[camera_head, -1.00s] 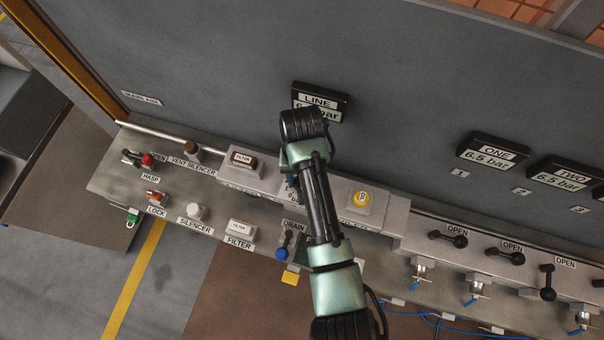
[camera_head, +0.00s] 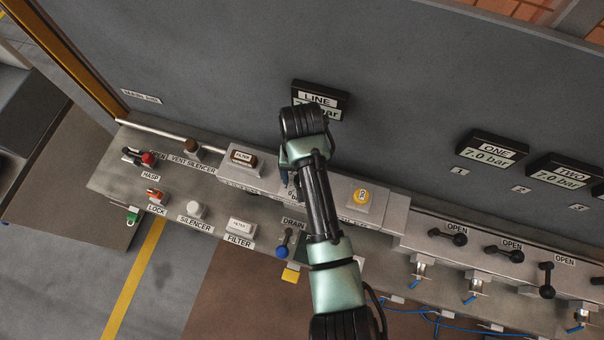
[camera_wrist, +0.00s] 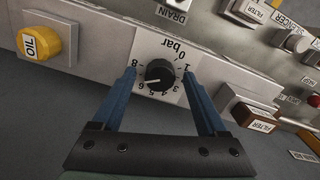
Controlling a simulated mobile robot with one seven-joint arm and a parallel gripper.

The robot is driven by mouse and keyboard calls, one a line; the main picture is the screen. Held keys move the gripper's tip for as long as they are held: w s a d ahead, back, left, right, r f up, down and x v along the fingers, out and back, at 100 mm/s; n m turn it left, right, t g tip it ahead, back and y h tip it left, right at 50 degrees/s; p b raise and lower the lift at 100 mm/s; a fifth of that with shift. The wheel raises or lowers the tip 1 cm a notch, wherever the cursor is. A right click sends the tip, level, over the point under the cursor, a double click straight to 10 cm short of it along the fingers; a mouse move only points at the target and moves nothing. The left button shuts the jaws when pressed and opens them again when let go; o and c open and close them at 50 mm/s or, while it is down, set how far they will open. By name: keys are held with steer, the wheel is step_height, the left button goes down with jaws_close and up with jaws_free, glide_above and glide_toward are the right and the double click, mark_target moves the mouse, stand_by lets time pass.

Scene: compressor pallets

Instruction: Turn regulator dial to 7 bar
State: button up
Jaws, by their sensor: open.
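The regulator dial (camera_wrist: 159,75) is a round black knob with a white pointer line, on a pale plate marked in bar from 0 to 8. My gripper (camera_wrist: 159,76) is open, with one blue finger on each side of the dial and a visible gap on both sides. In the head view my arm hides the dial. The ONE display (camera_head: 492,150) and TWO display (camera_head: 563,174) read 7.0 bar. The LINE display (camera_head: 322,97) is partly covered.
A yellow OIL cap (camera_wrist: 38,42) stands beside the dial plate; it also shows in the head view (camera_head: 362,197). A brown FILTER block (camera_wrist: 252,116) is on the other side. The DRAIN lever (camera_head: 284,244) and several black OPEN valve handles line the bench.

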step_height(320, 180, up, 13)
steer(key=p, duration=0.2)
steer(key=shift+f+p, duration=0.15)
steer(key=shift+p, duration=0.25)
stand_by(0.3)
